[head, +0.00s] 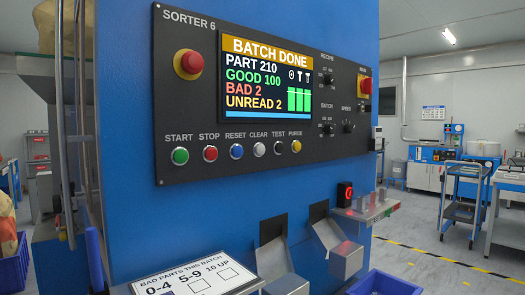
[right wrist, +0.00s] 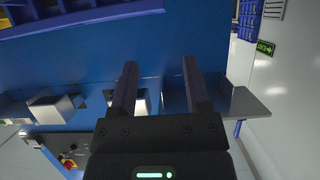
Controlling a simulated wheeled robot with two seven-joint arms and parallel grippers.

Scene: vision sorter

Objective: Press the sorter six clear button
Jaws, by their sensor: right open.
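The Sorter 6 panel (head: 200,90) is a black board on the blue machine in the head view. Its white clear button (head: 260,149) sits in the button row, between the blue reset button (head: 237,151) and the black test button (head: 279,147). The screen (head: 265,80) reads "BATCH DONE", part 210, good 100, bad 2, unread 2. Neither gripper shows in the head view. In the right wrist view my right gripper (right wrist: 158,85) is open and empty, its two dark fingers apart before the blue machine face. The clear button is not seen in that view.
A red emergency knob (head: 188,64) sticks out at the panel's upper left. Below the panel are metal chutes (head: 272,245), a clear shelf with small parts (head: 368,210) and a white tally board (head: 190,277). Blue bins (head: 385,284) stand low. Open floor lies to the right.

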